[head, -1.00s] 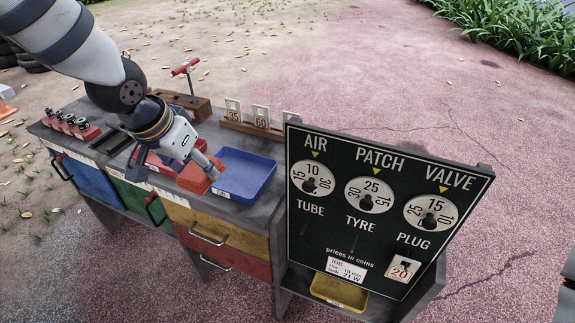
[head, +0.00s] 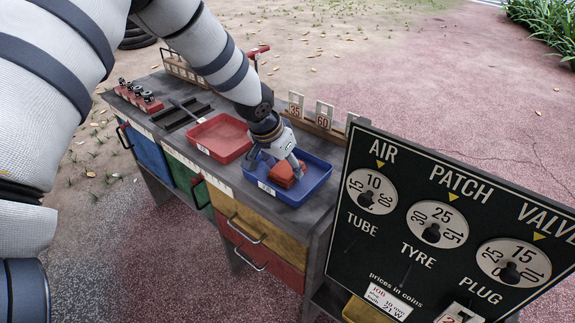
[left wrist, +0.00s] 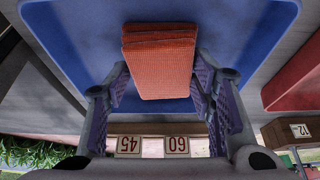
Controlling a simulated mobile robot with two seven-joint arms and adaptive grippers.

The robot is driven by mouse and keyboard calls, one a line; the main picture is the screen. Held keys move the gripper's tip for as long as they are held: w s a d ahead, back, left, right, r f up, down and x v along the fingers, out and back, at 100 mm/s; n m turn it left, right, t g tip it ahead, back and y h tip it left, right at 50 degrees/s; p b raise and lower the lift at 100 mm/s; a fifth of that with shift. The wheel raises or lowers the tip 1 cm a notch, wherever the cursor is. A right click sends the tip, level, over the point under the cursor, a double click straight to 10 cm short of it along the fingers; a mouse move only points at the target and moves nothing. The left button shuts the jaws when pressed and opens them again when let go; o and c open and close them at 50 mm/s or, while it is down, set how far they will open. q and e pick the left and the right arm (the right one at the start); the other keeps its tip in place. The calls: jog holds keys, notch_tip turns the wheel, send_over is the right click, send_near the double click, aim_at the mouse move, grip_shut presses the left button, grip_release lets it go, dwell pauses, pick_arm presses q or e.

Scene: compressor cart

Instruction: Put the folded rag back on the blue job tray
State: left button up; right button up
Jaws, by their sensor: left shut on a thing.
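The folded rag (head: 284,174) is orange-red and layered. It is in or just above the blue job tray (head: 318,184), within the tray's rim in the head view. My left gripper (head: 291,168) reaches down over the tray and is shut on the rag. In the left wrist view the rag (left wrist: 160,62) sits between the two purple-padded fingers (left wrist: 158,88), with the blue tray floor (left wrist: 85,50) behind it. I cannot tell whether the rag touches the tray floor. My right gripper is not in view.
A red tray (head: 219,138) lies left of the blue one, empty. Number cards (head: 322,112) stand in a wooden rail behind. A large black price board (head: 440,225) stands close on the right. Red-based small parts (head: 137,97) are at the bench's far left.

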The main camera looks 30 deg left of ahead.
pick_arm(q)
jog(key=shift+r, duration=0.15)
jog(key=o, duration=1.1)
